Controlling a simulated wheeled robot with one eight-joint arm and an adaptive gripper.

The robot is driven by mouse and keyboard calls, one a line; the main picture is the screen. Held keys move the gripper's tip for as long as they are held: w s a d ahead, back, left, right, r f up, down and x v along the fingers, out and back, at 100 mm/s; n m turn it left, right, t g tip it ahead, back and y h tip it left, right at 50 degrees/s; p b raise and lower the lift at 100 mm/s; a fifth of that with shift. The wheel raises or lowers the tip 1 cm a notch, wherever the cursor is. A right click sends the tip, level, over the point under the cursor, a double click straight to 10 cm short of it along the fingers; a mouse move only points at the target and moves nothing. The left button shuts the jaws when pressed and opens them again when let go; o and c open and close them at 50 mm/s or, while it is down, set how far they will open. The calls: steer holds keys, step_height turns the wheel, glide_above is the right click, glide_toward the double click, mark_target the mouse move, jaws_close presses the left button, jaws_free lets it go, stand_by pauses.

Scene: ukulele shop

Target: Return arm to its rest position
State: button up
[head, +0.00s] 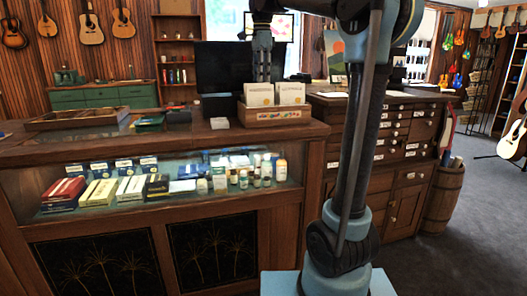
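My arm (352,150) rises from its blue base plate at the bottom of the head view and bends at the top edge. A blue and dark end section hangs down left of the upright links, in front of a dark monitor (222,72). My gripper (262,74) seems to be at the lower end of this section, just above and behind the box of cards (275,103). Its fingers are small and dark against the monitor, so I cannot tell their opening or whether they hold anything.
A glass display counter (160,226) with boxes and bottles stands close on the left. A wooden drawer cabinet (400,180) stands behind my arm, with a barrel (442,198) beside it. Clear carpet lies at the right. A white guitar (511,139) stands at the far right.

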steer(key=s+d+f+n, duration=0.4)
steer(key=s+d+f, duration=0.2)
steer(key=s+f, duration=0.4)
steer(key=s+d+f+n+t, duration=0.1)
steer(key=s+d+f+n, duration=0.4)
steer(key=s+f, duration=0.5)
steer(key=s+d+f+n+t, duration=0.1)
steer(key=s+d+f+n, duration=0.4)
steer(key=f, duration=1.6)
steer(key=s+d, duration=0.3)
steer(key=s, duration=0.3)
steer(key=shift+d+f, duration=0.15)
steer(key=shift+d, duration=0.15)
